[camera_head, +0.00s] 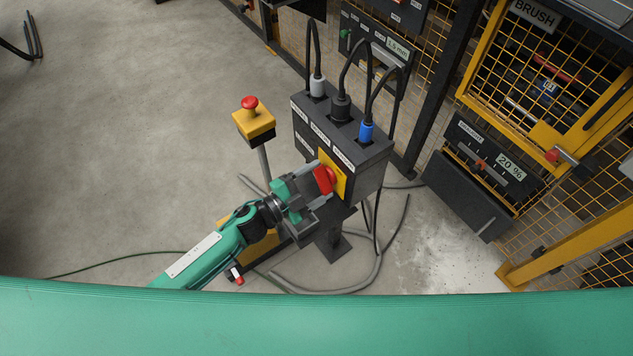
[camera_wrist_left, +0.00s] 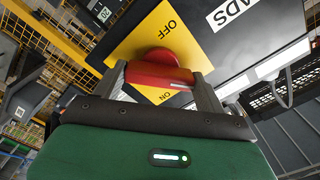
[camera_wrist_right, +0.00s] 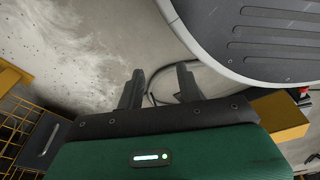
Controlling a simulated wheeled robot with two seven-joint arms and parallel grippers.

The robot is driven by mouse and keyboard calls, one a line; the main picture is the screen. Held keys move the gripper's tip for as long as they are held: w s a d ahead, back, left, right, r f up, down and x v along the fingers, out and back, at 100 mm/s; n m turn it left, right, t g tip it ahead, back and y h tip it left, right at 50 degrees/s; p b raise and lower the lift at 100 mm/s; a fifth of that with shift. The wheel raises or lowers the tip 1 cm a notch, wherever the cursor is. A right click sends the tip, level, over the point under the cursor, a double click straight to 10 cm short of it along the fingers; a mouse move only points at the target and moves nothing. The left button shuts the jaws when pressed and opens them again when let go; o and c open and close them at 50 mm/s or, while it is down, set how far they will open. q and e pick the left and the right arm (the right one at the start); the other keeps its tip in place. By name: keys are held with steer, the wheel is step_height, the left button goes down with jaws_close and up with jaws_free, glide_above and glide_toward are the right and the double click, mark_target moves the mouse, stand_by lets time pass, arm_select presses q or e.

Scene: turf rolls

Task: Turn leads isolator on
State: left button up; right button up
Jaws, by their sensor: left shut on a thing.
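The leads isolator is a red rotary handle (camera_head: 324,179) on a yellow plate (camera_head: 338,181), on the front of a dark grey box (camera_head: 372,160) on a post. In the left wrist view the red handle (camera_wrist_left: 158,72) lies in front of the yellow plate (camera_wrist_left: 190,40) marked OFF and ON, beside a label ending in "ADS". My left gripper (camera_head: 318,183) is shut on the red handle, one finger on each side. My right gripper (camera_wrist_right: 160,85) shows only in the right wrist view, its two fingers apart with nothing between them, over the floor.
Grey, black and blue plugs (camera_head: 366,131) with cables stand on top of the box. A yellow post with a red button (camera_head: 250,103) stands to its left. Yellow mesh fencing and a panel reading 20 % (camera_head: 510,167) are at right. Cables lie on the floor.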

arm_select(q)
steer(key=shift+m, duration=0.9)
steer(key=shift+f+m+b, duration=0.1)
steer(key=shift+m+b, duration=0.2)
steer(key=shift+m, duration=1)
steer(key=shift+m+b, duration=0.6)
steer(key=shift+m, duration=1.1)
arm_select(e)
steer(key=shift+w+a+r, duration=0.25)
steer(key=shift+w+r, duration=0.3)
steer(key=shift+r, duration=0.15)
steer(key=shift+w+a+r, duration=0.2)
steer(key=shift+w+r, duration=0.35)
steer(key=shift+r, duration=0.2)
steer(key=shift+w+a+r, duration=0.25)
steer(key=shift+w+r, duration=0.3)
steer(key=shift+r, duration=0.15)
arm_select(q)
steer(key=o, duration=1)
